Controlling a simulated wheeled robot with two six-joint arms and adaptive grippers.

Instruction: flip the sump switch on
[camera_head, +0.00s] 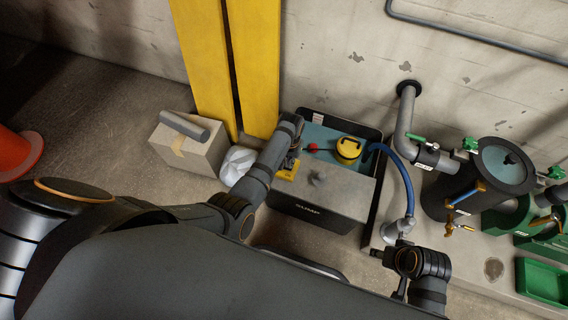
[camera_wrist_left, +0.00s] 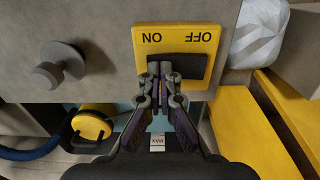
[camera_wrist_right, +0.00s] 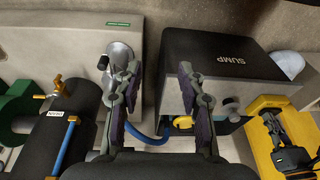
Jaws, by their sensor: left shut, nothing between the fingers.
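The sump switch is a yellow plate (camera_wrist_left: 190,38) marked ON and OFF with a dark rocker (camera_wrist_left: 195,66), on the grey lid of the sump box (camera_head: 335,192). The lettering is upside down in the left wrist view, with ON at the left. In the head view the yellow plate (camera_head: 288,175) is partly hidden by my left arm. My left gripper (camera_wrist_left: 165,72) is shut and empty, its tips at the rocker's ON side; contact and the rocker's tilt are unclear. My right gripper (camera_wrist_right: 160,72) is open and empty, in front of the box and pipe fitting.
A knob (camera_wrist_left: 62,66) stands on the lid beside the switch. A yellow float (camera_head: 348,149) sits in the open part of the sump. A blue hose (camera_head: 408,180) runs at its right. Yellow posts (camera_head: 255,60), a carton (camera_head: 190,148) and a white bag (camera_head: 237,163) crowd the left.

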